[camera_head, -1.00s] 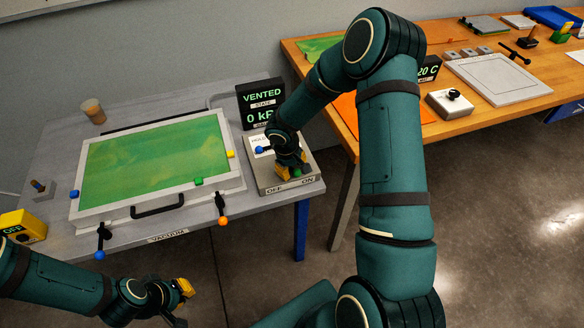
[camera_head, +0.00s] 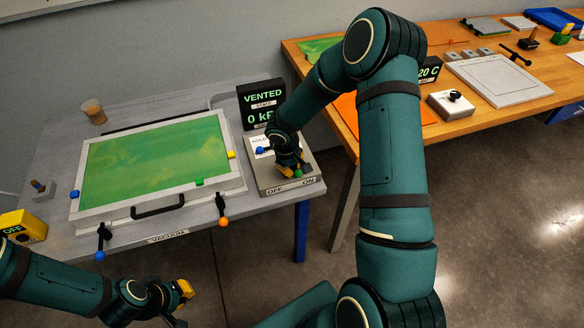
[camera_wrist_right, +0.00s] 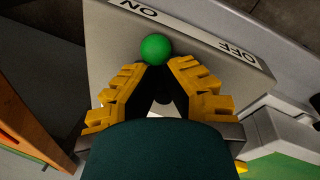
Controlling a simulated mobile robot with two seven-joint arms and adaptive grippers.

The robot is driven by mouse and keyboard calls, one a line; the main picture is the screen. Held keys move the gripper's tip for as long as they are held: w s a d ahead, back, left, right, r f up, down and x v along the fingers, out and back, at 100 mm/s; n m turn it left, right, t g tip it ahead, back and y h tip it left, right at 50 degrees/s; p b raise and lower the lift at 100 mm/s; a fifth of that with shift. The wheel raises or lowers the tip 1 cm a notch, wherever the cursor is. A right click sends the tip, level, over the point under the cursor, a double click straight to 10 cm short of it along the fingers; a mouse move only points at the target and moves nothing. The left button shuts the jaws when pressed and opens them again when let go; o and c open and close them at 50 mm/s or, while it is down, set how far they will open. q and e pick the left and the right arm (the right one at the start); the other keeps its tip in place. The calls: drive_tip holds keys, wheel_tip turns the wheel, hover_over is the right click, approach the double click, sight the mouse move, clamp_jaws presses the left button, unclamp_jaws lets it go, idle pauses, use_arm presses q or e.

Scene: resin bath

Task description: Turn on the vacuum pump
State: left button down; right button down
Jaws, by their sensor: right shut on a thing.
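The grey pump box (camera_head: 268,179) stands at the right end of the grey table, with OFF and ON labels along its front edge. My right gripper (camera_head: 296,172) is over it, shut on the green ball-topped lever (camera_wrist_right: 156,49). In the right wrist view the green ball sits at the fingertips, nearer ON than OFF. The gripper (camera_wrist_right: 160,68) hides the lever's lower part. A black display (camera_head: 262,103) behind reads VENTED and 0, its unit partly hidden. My left gripper (camera_head: 183,297) is low at the left, clear of the table; its jaw opening is unclear.
A framed green panel (camera_head: 155,160) with a black handle fills the table's middle. Blue-ball (camera_head: 100,254) and orange-ball (camera_head: 223,221) levers hang at its front. A yellow box (camera_head: 22,226) reads OFF. A wooden bench (camera_head: 400,145) stands at right.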

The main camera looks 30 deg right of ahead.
drive_tip(key=shift+s+d+f+n+b, duration=0.4)
drive_tip(key=shift+n+b, duration=0.15)
drive_tip(key=shift+n, duration=0.15)
drive_tip(key=c, duration=1)
unclamp_jaws()
drive_tip(key=shift+d, duration=0.1)
drive_tip(key=shift+r, duration=0.1)
drive_tip(key=shift+w+r, duration=0.2)
drive_tip(key=shift+r, duration=0.2)
drive_tip(key=r, duration=0.3)
drive_tip(key=a+r, duration=0.1)
drive_tip(key=r, duration=0.3)
drive_tip(key=s+a+r, duration=0.1)
drive_tip(key=r, duration=0.3)
drive_tip(key=shift+a+r, duration=0.1)
drive_tip(key=shift+a, duration=0.1)
